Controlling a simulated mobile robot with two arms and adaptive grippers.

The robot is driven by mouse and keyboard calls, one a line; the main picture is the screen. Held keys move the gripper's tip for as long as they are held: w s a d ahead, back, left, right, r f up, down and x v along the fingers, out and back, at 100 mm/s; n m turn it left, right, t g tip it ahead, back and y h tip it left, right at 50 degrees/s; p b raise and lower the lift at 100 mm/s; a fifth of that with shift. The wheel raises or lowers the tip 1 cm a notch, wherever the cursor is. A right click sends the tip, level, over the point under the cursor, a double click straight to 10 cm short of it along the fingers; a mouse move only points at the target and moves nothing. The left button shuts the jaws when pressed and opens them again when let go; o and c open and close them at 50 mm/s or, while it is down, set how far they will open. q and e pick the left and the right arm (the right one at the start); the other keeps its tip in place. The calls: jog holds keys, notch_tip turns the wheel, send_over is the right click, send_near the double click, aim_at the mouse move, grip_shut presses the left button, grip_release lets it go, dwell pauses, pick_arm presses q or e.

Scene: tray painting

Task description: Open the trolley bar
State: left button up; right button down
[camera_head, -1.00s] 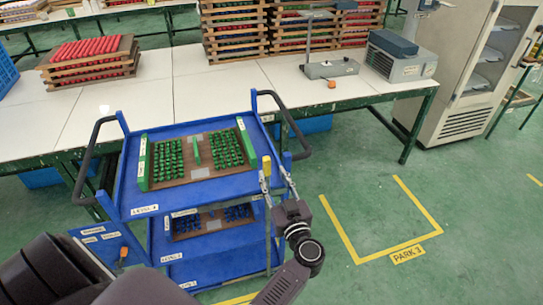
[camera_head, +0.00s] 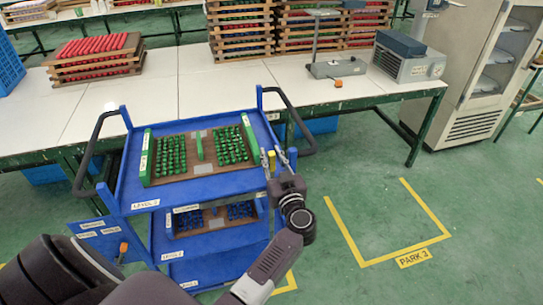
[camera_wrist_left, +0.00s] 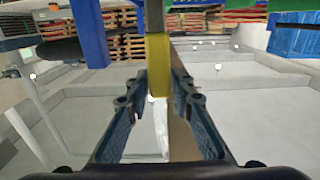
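The blue trolley (camera_head: 135,190) stands before the long table. Its bar is upright at the front right corner, with a yellow top (camera_head: 272,160); the lower part is largely hidden behind my gripper in the head view. My left gripper (camera_head: 279,158) is at this corner, with its fingers apart on either side of the bar. In the left wrist view, the yellow part (camera_wrist_left: 158,68) lies between the open fingers, with narrow gaps; I cannot tell whether either finger touches it. My right gripper is not in view.
Crates (camera_head: 240,30) and a grey machine (camera_head: 405,65) stand on the table (camera_head: 190,85). The yellow floor outline marked PARK 3 (camera_head: 412,258) encloses clear floor on the right.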

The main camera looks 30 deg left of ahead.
pick_arm(q)
grip_shut()
jog(key=shift+w+d, duration=0.1)
jog(key=w+d, duration=0.2)
jog(key=w, duration=0.1)
jog(key=shift+d, duration=0.3)
jog(key=shift+o, duration=1.3)
grip_release()
jog(key=shift+o, duration=1.2)
jog(key=shift+w+d, duration=0.1)
jog(key=shift+d, duration=0.05)
